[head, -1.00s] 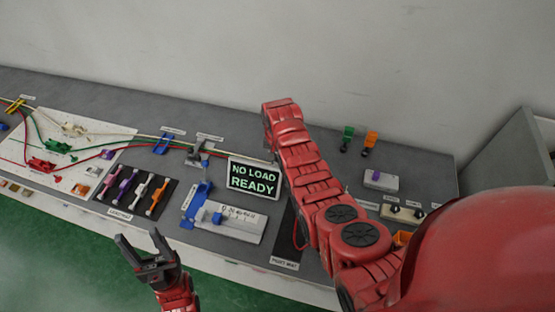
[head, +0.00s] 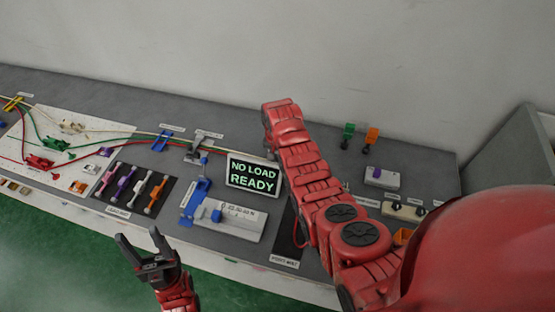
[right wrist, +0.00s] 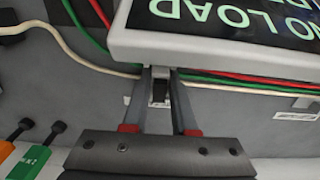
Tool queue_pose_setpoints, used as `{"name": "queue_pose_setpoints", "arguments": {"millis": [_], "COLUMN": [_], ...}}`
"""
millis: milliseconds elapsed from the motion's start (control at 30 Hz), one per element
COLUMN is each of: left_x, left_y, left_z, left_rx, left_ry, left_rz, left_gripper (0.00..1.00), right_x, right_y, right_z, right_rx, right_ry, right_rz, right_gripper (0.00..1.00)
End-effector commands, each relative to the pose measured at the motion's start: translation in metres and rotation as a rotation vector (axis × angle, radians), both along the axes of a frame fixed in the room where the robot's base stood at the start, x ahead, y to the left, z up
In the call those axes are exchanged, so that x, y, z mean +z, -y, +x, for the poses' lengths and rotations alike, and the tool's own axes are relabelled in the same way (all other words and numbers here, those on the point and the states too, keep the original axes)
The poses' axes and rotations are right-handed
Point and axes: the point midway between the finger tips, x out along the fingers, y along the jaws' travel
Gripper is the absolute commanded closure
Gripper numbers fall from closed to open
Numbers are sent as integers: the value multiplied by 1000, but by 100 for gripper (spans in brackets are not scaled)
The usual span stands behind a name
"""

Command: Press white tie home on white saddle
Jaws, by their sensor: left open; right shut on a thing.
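A cream-white saddle-like fixture (head: 70,125) sits on the white board at the left, among red and green ones. A white-handled piece (head: 141,190) lies in the dark rack; I cannot tell whether it is the white tie. My right gripper (right wrist: 160,98) is shut on a small pale piece with a dark end (right wrist: 159,76), just below the display in the right wrist view. I cannot tell what this piece is. In the head view the right fingertips are hidden behind my right arm. My left gripper (head: 143,245) is open and empty, above the green floor before the bench.
The display (head: 254,174) reads NO LOAD READY and stands close to my right gripper. Red, green and cream cables (right wrist: 245,80) run past my right fingers. A blue and white gauge fixture (head: 232,220) stands at the front. Green (head: 347,134) and orange (head: 370,138) pieces stand at the back right.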

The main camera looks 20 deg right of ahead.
Motion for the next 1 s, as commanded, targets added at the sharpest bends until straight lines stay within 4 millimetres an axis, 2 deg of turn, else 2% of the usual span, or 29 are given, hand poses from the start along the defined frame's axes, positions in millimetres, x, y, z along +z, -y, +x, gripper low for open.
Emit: {"name": "queue_pose_setpoints", "arguments": {"millis": [200,467,500,633,667,867,1000], "left_x": [-7,-7,-7,-7,-7,-7,-7], "left_y": [0,0,0,0,0,0,0], "left_z": [0,0,0,0,0,0,0], "left_rx": [0,0,0,0,0,0,0], "left_ry": [0,0,0,0,0,0,0], "left_rz": [0,0,0,0,0,0,0], "left_gripper": [43,43,43,43,43,43,43], "right_x": [-8,-8,-8,-8,-8,-8,-8], "right_y": [0,0,0,0,0,0,0], "right_z": [0,0,0,0,0,0,0], "right_rx": [0,0,0,0,0,0,0], "right_ry": [0,0,0,0,0,0,0], "right_rz": [0,0,0,0,0,0,0], "right_gripper": [100,100,67,44,39,39,16]}}
